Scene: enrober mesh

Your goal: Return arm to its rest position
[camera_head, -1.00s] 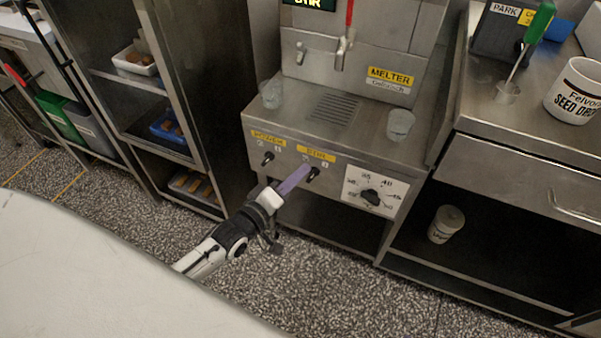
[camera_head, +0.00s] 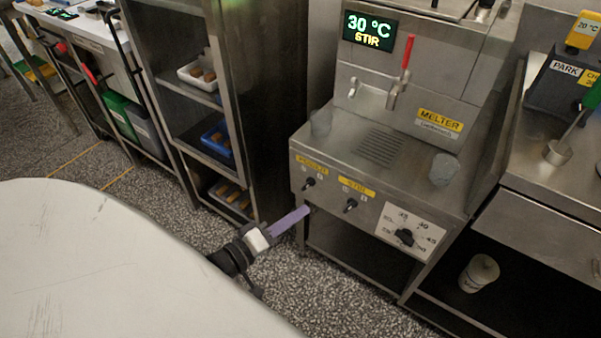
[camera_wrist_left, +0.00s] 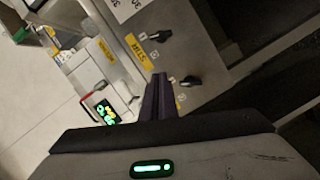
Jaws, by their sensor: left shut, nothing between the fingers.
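My left gripper (camera_head: 303,211) comes in from the lower left in the head view. Its purple fingers are shut with nothing between them. In the head view they lie below and to the left of the STIR knob (camera_head: 350,205), near the lower front of the melter (camera_head: 330,160). In the left wrist view the closed fingers (camera_wrist_left: 158,82) point toward the melter's control panel, between two black knobs. The melter's display (camera_head: 369,31) reads 30 °C and STIR. My right gripper is not in view.
A steel shelf rack (camera_head: 215,100) with trays stands left of the melter. A counter (camera_head: 560,185) with a drawer stands to the right. Clear cups (camera_head: 445,168) sit on the melter's ledge. A large pale surface fills the lower left. Speckled floor lies open below the gripper.

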